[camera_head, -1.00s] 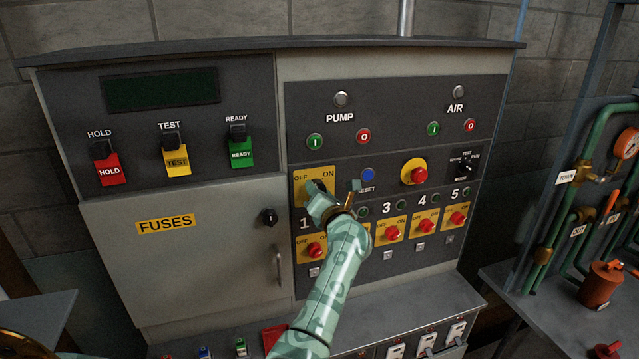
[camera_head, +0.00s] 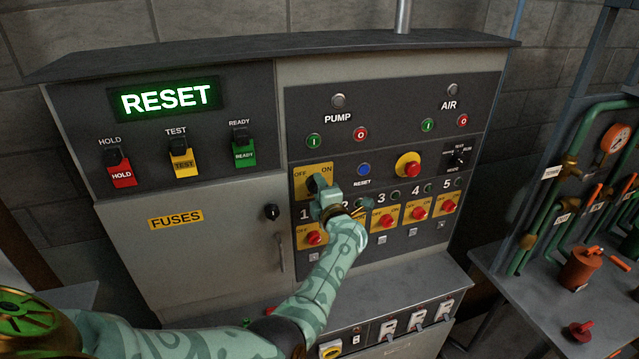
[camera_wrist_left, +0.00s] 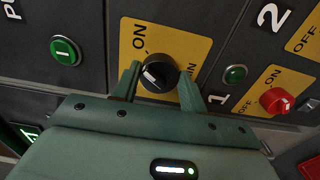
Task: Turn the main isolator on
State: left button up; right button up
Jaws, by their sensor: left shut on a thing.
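The main isolator is a black rotary knob (camera_wrist_left: 157,73) with a white line, on a yellow plate (camera_head: 301,186) marked OFF and ON. In the wrist view the plate (camera_wrist_left: 188,50) shows ON beside the knob; OFF is hidden. My left gripper (camera_head: 320,188) is shut on the knob, one finger on each side, as the wrist view also shows (camera_wrist_left: 160,84). My right gripper is not in view.
A blue reset button (camera_head: 363,169) and a red stop button (camera_head: 408,165) sit right of the isolator. Small red switches, including one below the isolator (camera_head: 314,237), line the row beneath. The fuses door (camera_head: 200,260) is at left. Pipes and valves stand at right.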

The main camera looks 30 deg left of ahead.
pick_arm(q)
jog(key=shift+m+p, duration=0.55)
jog(key=shift+m, duration=0.45)
jog(key=o, duration=1)
jog(key=shift+f, duration=0.1)
